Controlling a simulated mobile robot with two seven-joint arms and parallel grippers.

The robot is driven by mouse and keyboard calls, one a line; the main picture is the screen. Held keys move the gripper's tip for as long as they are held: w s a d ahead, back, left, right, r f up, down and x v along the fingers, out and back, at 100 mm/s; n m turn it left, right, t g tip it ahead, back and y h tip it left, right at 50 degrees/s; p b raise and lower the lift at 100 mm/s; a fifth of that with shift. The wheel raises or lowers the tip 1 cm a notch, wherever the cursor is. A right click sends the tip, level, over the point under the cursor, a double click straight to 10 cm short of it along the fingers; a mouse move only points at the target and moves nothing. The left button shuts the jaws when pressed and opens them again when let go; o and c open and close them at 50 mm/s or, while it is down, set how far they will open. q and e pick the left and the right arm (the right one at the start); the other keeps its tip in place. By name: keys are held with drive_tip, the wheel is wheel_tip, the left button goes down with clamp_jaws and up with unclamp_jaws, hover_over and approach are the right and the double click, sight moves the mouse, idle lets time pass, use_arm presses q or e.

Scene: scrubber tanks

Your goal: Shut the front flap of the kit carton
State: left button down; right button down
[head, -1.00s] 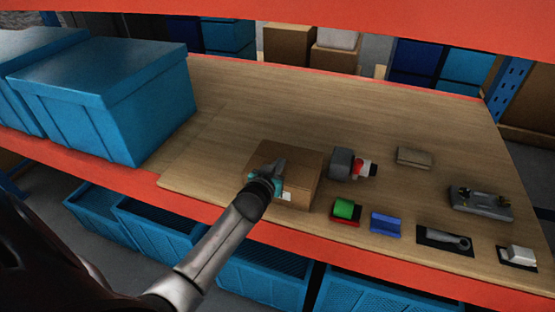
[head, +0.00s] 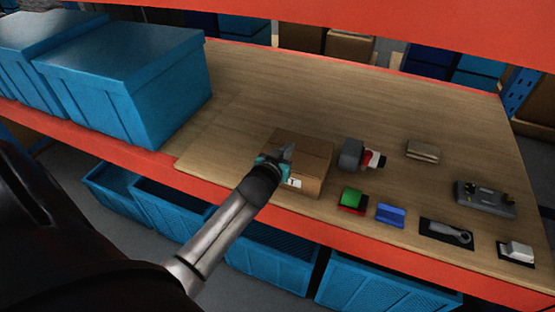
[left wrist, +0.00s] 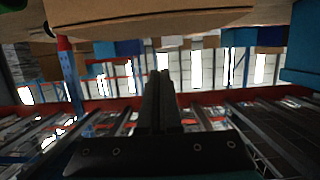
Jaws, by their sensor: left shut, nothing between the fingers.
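The kit carton (head: 313,152) is a brown cardboard box near the front edge of the wooden shelf, with a white label (head: 296,183) low on its front. Its top looks flat; I cannot make out the front flap's edge or angle. My left gripper (head: 288,152) is shut and empty. Its fingers overlap the carton's left front part in the head view; whether they touch it is unclear. In the left wrist view the shut fingers (left wrist: 161,98) point ahead below a tan surface (left wrist: 150,14), probably the carton. My right gripper is not in view.
Blue lidded bins (head: 130,85) stand at the left. Right of the carton are a grey and red part (head: 352,155), a green and red block (head: 352,198), a blue block (head: 391,214) and a grey fixture (head: 485,198). An orange beam (head: 400,22) crosses above. Bare shelf lies behind the carton.

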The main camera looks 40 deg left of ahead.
use_arm(q)
drive_tip(key=f+v, duration=0.1)
drive_tip(key=v, duration=0.6)
drive_tip(key=t+b, duration=0.1)
drive_tip(key=b, duration=0.7)
hover_over(295, 152)
drive_tip(key=s, duration=0.2)
drive_tip(key=shift+s+d+f, duration=0.2)
drive_tip(key=shift+d+f, duration=0.05)
drive_tip(key=shift+f, duration=0.35)
wheel_tip(295, 152, down, 3)
drive_tip(key=shift+r+b, duration=0.1)
drive_tip(key=shift+b, duration=0.25)
drive_tip(key=shift+f, duration=0.6)
drive_tip(key=shift+f+g+p, duration=0.25)
drive_tip(key=shift+g+p, duration=0.15)
drive_tip(key=shift+p, duration=0.3)
drive_tip(key=shift+f, duration=0.15)
drive_tip(key=shift+s+f, duration=0.1)
drive_tip(key=shift+f, duration=0.15)
